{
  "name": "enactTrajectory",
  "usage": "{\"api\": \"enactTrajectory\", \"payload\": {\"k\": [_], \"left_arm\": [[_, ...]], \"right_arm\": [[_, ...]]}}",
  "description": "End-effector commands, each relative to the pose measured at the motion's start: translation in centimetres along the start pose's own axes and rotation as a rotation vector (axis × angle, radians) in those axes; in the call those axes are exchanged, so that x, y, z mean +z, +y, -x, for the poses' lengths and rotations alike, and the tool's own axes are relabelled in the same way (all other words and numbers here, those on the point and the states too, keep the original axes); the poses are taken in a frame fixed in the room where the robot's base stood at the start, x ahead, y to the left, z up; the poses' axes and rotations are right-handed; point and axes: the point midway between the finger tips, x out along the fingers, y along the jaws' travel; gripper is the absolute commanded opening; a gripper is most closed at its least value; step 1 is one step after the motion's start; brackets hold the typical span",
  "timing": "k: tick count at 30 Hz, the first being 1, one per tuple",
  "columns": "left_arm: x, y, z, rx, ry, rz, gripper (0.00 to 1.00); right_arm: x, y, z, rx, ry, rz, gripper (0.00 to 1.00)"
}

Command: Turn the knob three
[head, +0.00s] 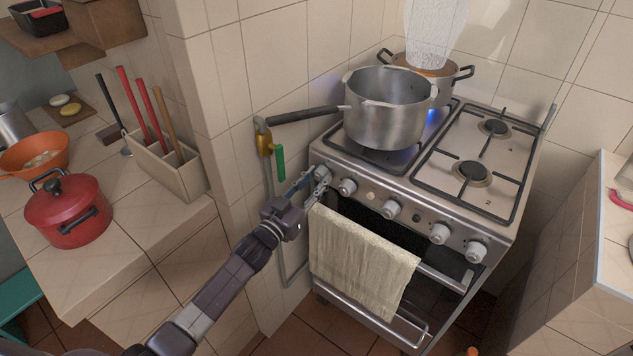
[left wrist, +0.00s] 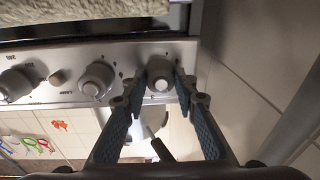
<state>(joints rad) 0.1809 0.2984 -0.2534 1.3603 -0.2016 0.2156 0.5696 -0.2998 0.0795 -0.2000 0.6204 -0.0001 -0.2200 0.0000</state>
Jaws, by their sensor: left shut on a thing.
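The stove's front panel carries a row of round grey knobs. My left gripper (head: 316,183) is at the far left end of this row, shut on the leftmost knob (head: 324,172). In the left wrist view this knob (left wrist: 160,76) sits between the two fingertips of my left gripper (left wrist: 163,84). The second knob (head: 347,187), the middle knob (head: 391,209) and further knobs to the right (head: 439,233) are free. The knob markings are too small to read surely. My right gripper is out of view.
A large grey pot (head: 385,115) stands on the stove over a blue flame, its long handle reaching left. Another pot (head: 460,78) stands behind. A towel (head: 360,262) hangs below the knobs. A yellow gas valve with green lever (head: 281,162) is on the wall beside my gripper.

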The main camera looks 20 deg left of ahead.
Motion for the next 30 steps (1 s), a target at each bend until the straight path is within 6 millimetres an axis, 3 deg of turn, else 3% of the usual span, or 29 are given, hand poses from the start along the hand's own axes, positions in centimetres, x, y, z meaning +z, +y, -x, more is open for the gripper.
{"api": "enactTrajectory", "payload": {"k": [15, 30], "left_arm": [[0.2, -0.1, 0.0, 0.042, 0.027, -0.447, 0.02], [0.2, -0.1, 0.0, 0.058, 0.037, -0.628, 0.02]], "right_arm": [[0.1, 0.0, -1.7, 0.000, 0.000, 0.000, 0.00], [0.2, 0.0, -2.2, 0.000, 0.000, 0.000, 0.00]]}}
